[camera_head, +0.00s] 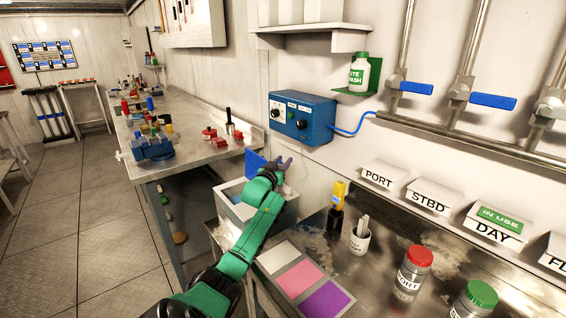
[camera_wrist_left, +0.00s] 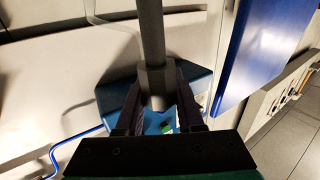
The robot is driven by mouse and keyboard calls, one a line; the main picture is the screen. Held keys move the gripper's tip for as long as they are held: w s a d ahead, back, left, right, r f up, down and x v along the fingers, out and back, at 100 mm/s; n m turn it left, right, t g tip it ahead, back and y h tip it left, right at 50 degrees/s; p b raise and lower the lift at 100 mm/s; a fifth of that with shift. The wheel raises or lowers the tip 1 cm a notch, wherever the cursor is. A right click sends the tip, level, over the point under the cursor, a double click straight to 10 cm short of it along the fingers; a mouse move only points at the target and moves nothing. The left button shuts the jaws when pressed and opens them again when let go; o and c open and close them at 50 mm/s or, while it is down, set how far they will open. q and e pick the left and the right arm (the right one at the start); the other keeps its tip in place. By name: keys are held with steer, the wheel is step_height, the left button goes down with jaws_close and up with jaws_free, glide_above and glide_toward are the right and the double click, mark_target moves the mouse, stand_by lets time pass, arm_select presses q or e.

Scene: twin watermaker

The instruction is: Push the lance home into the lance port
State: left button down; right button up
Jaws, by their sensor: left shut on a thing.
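My left gripper (camera_head: 284,164) is raised in front of the wall, above the white box and below the blue control box. In the left wrist view my left gripper (camera_wrist_left: 158,112) is shut on a grey rod with a thicker collar, which I take to be the lance (camera_wrist_left: 151,35). The rod runs from between the dark fingers to the top edge of that view. In the head view I cannot make out the lance. The lance port cannot be made out in either view, so I cannot tell how the lance stands to it. My right gripper is not in view.
A blue panel (camera_head: 256,164) stands up beside my left gripper, over the white box (camera_head: 231,205). The blue control box (camera_head: 301,117) hangs on the wall behind.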

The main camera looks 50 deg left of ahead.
arm_select(q)
steer(key=shift+f+b, duration=1)
steer(key=shift+f, duration=0.45)
steer(key=shift+c, duration=2.3)
jaws_free()
steer(key=shift+s+d+f, duration=0.1)
steer(key=shift+s+d, duration=0.35)
steer(key=v, duration=1.3)
steer(key=shift+s+r, duration=0.2)
steer(key=shift+s, duration=0.05)
